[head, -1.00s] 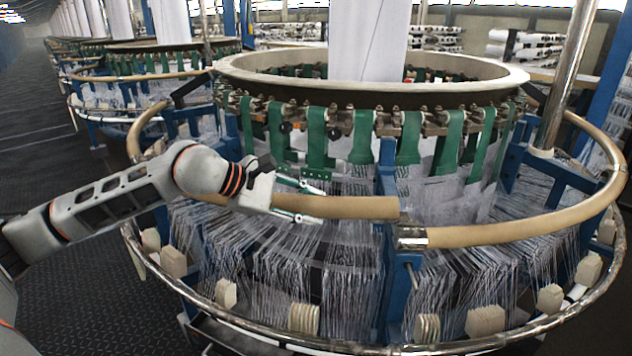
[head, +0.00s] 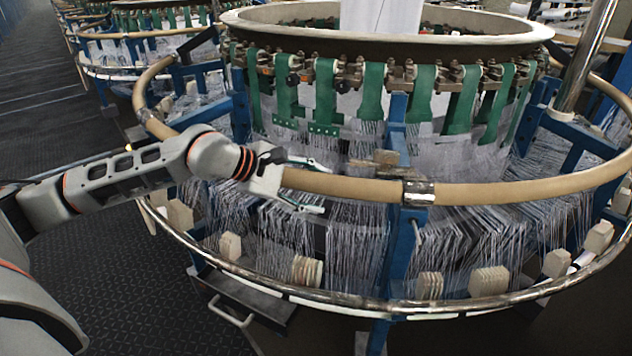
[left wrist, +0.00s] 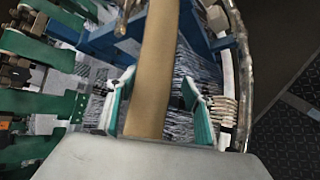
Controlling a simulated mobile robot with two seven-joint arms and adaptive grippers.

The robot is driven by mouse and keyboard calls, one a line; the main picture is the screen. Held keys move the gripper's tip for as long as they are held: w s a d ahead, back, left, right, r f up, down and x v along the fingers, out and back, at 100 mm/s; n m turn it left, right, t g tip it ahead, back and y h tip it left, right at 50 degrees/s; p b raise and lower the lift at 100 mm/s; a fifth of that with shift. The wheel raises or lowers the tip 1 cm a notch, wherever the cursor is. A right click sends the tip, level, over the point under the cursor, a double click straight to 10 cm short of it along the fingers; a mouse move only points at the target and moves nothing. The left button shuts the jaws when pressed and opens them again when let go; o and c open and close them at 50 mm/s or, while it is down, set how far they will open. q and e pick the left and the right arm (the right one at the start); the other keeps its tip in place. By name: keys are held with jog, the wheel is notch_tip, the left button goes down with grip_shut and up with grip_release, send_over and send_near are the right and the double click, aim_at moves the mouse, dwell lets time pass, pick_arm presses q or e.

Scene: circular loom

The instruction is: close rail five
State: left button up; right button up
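The rail (head: 345,186) is a tan, curved, padded bar at the front left of the nearest round loom. Its right end lines up with the metal sleeve (head: 418,193) of the neighbouring tan rail (head: 520,192), and I see no clear gap there. My left gripper (head: 308,186) is at the rail's left part, with fingers on either side of it. In the left wrist view the rail (left wrist: 157,65) runs between the spread green-lined fingers of my left gripper (left wrist: 158,105), with space showing at the right finger. My right gripper is not in view.
A chrome lower ring (head: 340,306) with pale blocks runs around the loom below the rail. A blue post (head: 398,255) stands under the joint. Green straps (head: 325,90) and taut threads lie behind the gripper. Dark floor is free at the left.

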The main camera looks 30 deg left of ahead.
pick_arm(q)
jog(key=shift+w, duration=0.1)
jog(key=shift+a+r, duration=0.1)
jog(key=shift+r, duration=0.25)
jog(key=v, duration=1.2)
jog(key=shift+d+f, duration=0.2)
